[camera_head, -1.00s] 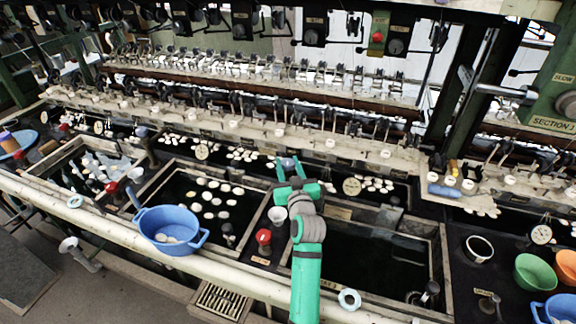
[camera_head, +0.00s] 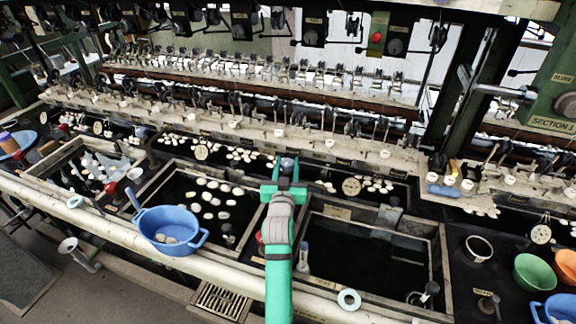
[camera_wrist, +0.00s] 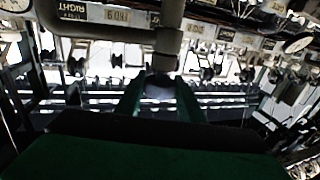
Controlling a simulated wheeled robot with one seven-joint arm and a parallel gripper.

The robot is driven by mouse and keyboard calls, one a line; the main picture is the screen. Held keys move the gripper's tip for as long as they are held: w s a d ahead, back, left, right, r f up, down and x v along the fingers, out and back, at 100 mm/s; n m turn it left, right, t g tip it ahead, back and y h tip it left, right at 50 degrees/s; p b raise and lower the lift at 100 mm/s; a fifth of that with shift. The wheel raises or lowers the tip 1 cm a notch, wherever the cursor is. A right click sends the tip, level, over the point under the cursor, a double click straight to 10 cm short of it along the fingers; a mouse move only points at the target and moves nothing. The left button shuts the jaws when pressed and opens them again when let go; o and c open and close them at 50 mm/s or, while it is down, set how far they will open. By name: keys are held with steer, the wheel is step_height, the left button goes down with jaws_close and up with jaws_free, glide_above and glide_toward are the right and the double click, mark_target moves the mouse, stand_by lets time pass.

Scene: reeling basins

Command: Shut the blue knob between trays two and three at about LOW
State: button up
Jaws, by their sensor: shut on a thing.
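My gripper (camera_head: 287,164), green, is shut on the blue knob (camera_head: 287,162) on the strip between two dark trays. In the head view one finger is on each side of the knob, and only its rounded top shows. In the wrist view my gripper (camera_wrist: 160,95) has both fingers around the pale, blurred knob (camera_wrist: 160,90), below a thick dark pipe. The tray to the left (camera_head: 178,166) holds several pale cocoons. The tray to the right (camera_head: 436,262) holds dark water. I cannot read a LOW mark or the knob's setting.
A blue pan (camera_head: 165,232) sits on the pale front rail (camera_head: 110,222). A red knob (camera_head: 260,237) is partly hidden by my arm. A white ring (camera_head: 349,300) lies on the rail. Green (camera_head: 533,272) and orange bowls stand at the right. Reeling machinery runs along the back.

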steer(key=o, duration=1.1)
steer(key=shift+w, duration=0.1)
steer(key=shift+c, duration=0.2)
steer(key=s, duration=1.1)
steer(key=shift+a, duration=0.35)
